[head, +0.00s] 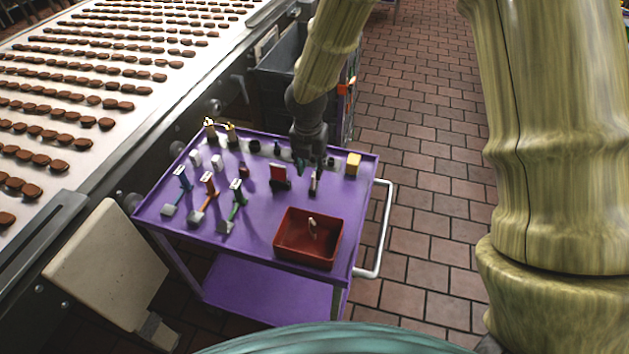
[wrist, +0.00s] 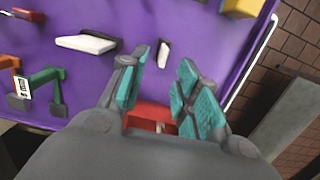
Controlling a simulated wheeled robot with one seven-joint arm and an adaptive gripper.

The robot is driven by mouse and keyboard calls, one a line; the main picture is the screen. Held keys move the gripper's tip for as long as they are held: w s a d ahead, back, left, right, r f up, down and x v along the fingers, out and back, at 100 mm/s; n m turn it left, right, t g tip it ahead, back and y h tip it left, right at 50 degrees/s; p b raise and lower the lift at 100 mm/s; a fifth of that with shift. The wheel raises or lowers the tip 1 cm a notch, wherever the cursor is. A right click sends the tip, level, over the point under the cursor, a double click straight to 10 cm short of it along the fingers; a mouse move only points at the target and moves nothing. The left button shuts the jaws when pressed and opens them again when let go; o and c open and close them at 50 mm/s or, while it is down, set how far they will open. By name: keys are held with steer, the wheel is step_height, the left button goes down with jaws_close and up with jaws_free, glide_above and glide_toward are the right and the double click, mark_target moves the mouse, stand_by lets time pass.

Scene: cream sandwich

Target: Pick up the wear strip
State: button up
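A thin, upright piece with a pale face and dark edge (wrist: 163,54) shows just beyond my fingertips in the wrist view. It looks like the wear strip, but I cannot be sure. In the head view a narrow dark and pale piece (head: 314,184) stands on the purple cart top, just below my gripper (head: 308,168). My gripper's teal-padded fingers (wrist: 158,88) are apart with nothing held between them. A wider white-faced piece (wrist: 87,43) lies to the left in the wrist view. The head view shows a red and black piece (head: 279,177) left of the narrow one.
A red tray (head: 290,258) sits at the cart's front right with a small pale item inside. A yellow block (head: 353,164) is at the back right. Several coloured-handled tools, including a green one (head: 236,200), lie left. The purple cart (head: 255,220) has a white handle (head: 384,235).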

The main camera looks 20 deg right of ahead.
mark_target(314, 174)
steer(key=shift+w+f, duration=0.65)
steer(key=shift+f, duration=0.15)
steer(key=shift+s+d+f+p, duration=0.35)
steer(key=shift+f+p, duration=0.15)
steer(key=shift+p, duration=0.15)
steer(key=f, duration=0.3)
steer(key=shift+w+d+f+p, duration=0.1)
steer(key=shift+w+d+p, duration=0.05)
steer(key=shift+w+p, duration=0.2)
steer(key=shift+s, duration=0.15)
steer(key=c, duration=0.5)
jaws_close()
